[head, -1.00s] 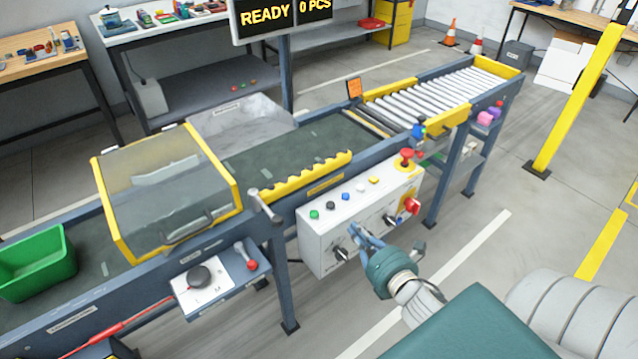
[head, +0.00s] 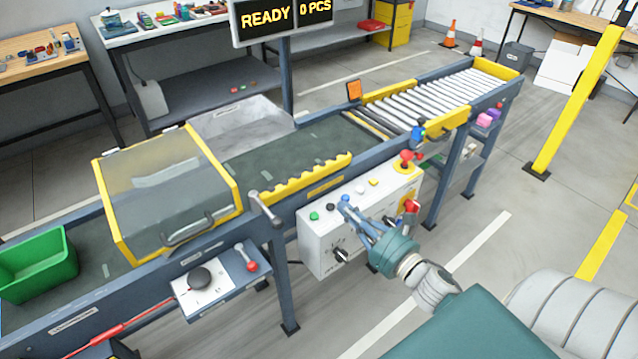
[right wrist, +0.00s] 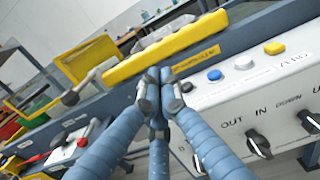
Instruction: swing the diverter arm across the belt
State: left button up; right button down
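The diverter arm (head: 305,176) is a yellow bar with a scalloped edge along the near side of the dark belt (head: 285,150). A grey handle (head: 264,207) stands at its left end. In the right wrist view the yellow arm (right wrist: 165,55) lies just beyond the fingertips and the handle (right wrist: 82,86) is to their left. My right gripper (head: 347,205) is in front of the white control panel, apart from the handle and to its right. Its fingers (right wrist: 160,82) are together with nothing visible between them. My left gripper is not in view.
The control panel (head: 320,245) has buttons, knobs and a red emergency stop (head: 406,157). A yellow-framed clear hood (head: 165,190) covers the belt at left, beside a green bin (head: 38,265). A small panel with a red-knobbed lever (head: 251,266) sits below the hood. Rollers (head: 440,95) continue at right.

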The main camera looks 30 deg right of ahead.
aim_at(312, 178)
jog(key=w, duration=0.3)
jog(key=w+p, duration=0.1)
jog(key=w, duration=0.2)
jog(key=w+p, duration=0.1)
jog(key=w, duration=0.3)
jog(key=shift+a+r, duration=0.1)
jog(key=shift+a, duration=0.25)
jog(key=shift+w+a, duration=0.1)
jog(key=shift+w, duration=0.6)
